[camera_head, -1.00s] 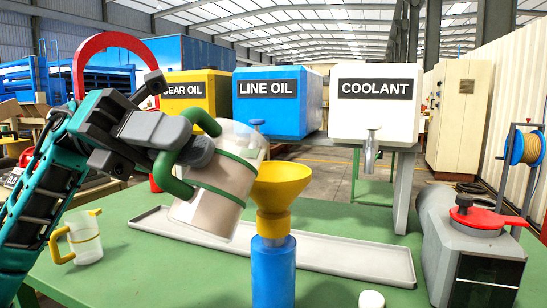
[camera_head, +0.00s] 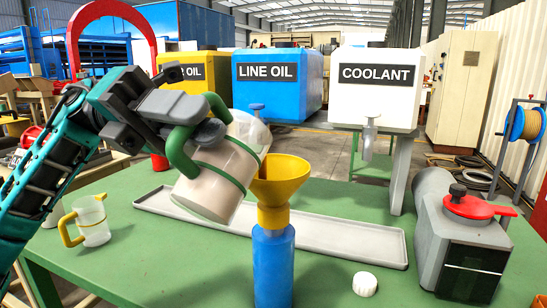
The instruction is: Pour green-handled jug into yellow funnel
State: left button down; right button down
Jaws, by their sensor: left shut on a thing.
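The clear jug with a green handle and green band (camera_head: 222,168) hangs in my left gripper (camera_head: 195,135), which is shut on its handle. The jug is tilted to the right, its mouth close to the left of the yellow funnel's rim. It holds a pale liquid that shows through the wall. The yellow funnel (camera_head: 278,185) stands upright in the neck of a blue bottle (camera_head: 273,265) at the table's front. I see no clear stream between jug and funnel. My right gripper is not in view.
A smaller yellow-handled jug (camera_head: 90,221) stands at left on the green table (camera_head: 150,270). A long grey tray (camera_head: 345,243) lies behind the bottle. A white cap (camera_head: 365,284) and a grey device with red lid (camera_head: 465,235) are at right. Labelled tanks, including coolant (camera_head: 375,90), stand behind.

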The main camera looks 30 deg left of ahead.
aim_at(202, 92)
pick_arm(q)
jog(key=shift+w+r, duration=0.1)
jog(key=shift+r, duration=0.05)
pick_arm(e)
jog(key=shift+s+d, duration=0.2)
pick_arm(q)
jog(key=shift+r+n+p, duration=0.2)
jog(key=shift+n+p, duration=0.1)
jog(key=shift+p, duration=0.2)
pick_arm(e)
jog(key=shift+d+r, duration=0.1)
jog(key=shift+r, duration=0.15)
pick_arm(q)
jog(key=shift+w+r+p, duration=0.15)
jog(key=shift+w+p, duration=0.05)
jog(key=shift+p, duration=0.1)
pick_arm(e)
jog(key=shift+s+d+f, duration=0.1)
pick_arm(q)
jog(key=shift+w+r+n+p, duration=0.2)
jog(key=shift+n+p, duration=0.1)
jog(key=shift+p, duration=0.15)
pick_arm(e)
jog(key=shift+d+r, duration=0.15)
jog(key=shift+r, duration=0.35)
pick_arm(q)
jog(key=shift+r+p, duration=0.15)
jog(key=shift+p, duration=0.2)
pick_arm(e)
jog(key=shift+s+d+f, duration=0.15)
